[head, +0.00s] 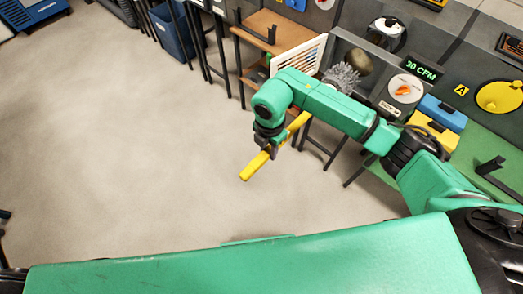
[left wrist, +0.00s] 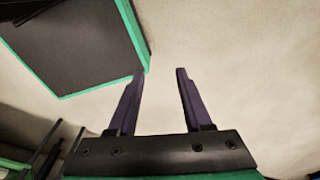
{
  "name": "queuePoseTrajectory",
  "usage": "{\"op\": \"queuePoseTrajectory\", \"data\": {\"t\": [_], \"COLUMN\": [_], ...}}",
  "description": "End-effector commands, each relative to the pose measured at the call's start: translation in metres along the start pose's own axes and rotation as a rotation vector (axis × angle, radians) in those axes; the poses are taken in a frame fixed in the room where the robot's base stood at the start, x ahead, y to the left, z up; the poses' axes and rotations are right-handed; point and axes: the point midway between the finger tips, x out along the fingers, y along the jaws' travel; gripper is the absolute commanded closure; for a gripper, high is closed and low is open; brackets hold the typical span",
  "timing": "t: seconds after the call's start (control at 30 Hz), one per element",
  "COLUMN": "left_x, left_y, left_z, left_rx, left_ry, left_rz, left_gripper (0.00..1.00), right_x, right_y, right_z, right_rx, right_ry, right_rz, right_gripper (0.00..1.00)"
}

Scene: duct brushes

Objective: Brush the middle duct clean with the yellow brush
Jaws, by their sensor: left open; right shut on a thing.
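The yellow brush (head: 256,165) is in my right gripper (head: 271,147), which is shut on its handle. The handle slants up to the right and passes behind my right arm. A grey bristly head (head: 342,77) shows beyond the arm, in front of the grey duct panel. A brownish round piece (head: 359,62) is close beside the bristles. I cannot tell whether the bristles are inside a duct; my arm hides part of the panel. My left gripper (left wrist: 160,75) is open and empty in the left wrist view, and out of the head view.
A green display reading 30 CFM (head: 421,70) is right of the bristles. A white slatted grille (head: 297,59) and a wooden shelf (head: 272,27) are to the left. Blue (head: 443,110) and yellow (head: 432,131) blocks lie right. The left floor is clear.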

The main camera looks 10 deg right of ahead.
Motion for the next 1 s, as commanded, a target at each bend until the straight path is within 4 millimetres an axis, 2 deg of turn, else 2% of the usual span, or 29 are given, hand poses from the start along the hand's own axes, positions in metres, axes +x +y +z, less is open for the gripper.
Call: {"op": "queuePoseTrajectory", "data": {"t": [0.17, 0.43, 0.8, 1.0], "left_x": [0.007, 0.019, 0.040, 0.048], "left_y": [0.001, -0.002, -0.001, -0.001], "left_z": [0.006, -0.018, -0.009, -0.007], "left_rx": [0.000, -0.001, -0.001, -0.002], "left_ry": [-0.009, 0.032, 0.020, 0.018], "left_rz": [0.001, -0.004, -0.002, -0.002], "left_gripper": [0.50, 0.50, 0.50, 0.50], "right_x": [0.002, 0.003, 0.003, 0.002], "right_y": [0.000, 0.000, 0.001, 0.001], "right_z": [0.028, 0.069, 0.124, 0.147], "right_rx": [0.002, 0.002, 0.002, 0.000], "right_ry": [-0.001, -0.002, -0.001, -0.001], "right_rz": [0.001, 0.001, 0.001, 0.001], "right_gripper": [1.00, 1.00, 1.00, 1.00]}}
